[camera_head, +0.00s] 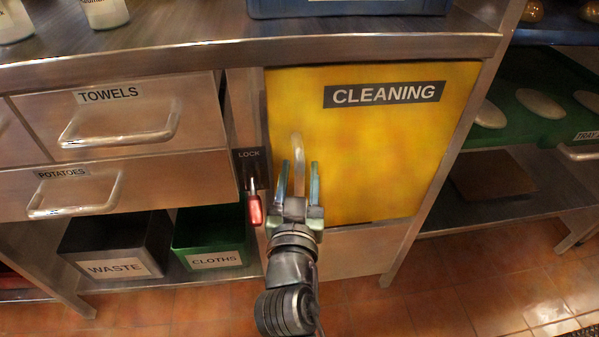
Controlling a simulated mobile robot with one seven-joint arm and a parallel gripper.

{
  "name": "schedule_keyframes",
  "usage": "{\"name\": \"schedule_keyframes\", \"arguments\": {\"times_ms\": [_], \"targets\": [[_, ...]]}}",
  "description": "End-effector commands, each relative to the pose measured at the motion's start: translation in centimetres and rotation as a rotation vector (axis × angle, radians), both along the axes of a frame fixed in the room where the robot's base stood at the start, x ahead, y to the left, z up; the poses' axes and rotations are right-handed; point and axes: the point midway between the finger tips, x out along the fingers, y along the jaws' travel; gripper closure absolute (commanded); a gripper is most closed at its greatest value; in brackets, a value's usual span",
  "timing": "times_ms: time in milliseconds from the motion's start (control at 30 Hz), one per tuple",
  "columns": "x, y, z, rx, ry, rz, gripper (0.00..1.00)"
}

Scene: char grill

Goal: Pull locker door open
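The locker door (380,150) is a yellow panel labelled CLEANING, and it looks shut in the steel counter. Its pale curved handle (297,145) is near the door's left side. My gripper (299,170) is in front of the door with its two fingers apart and pointing at the handle. The handle's lower part shows between and just above the fingertips; I cannot tell whether they touch it. A lock (249,165) labelled LOCK is on the post left of the door, with a red-ended lever (255,209) hanging down.
Drawers labelled TOWELS (190,105) and POTATOES (150,180) are at the left. Below them stand a grey WASTE bin (120,268) and a green CLOTHS bin (215,262). A shelf with a green tray (535,130) is at the right. The tiled floor (460,295) before the door looks clear.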

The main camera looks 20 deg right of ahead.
Motion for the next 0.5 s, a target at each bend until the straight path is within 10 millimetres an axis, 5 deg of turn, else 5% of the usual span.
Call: {"name": "schedule_keyframes", "arguments": {"times_ms": [233,500], "targets": [[-0.02,0.02,-0.01,0.000,0.000,0.000,1.00],[-0.03,0.04,-0.01,0.000,0.000,0.000,1.00]]}}
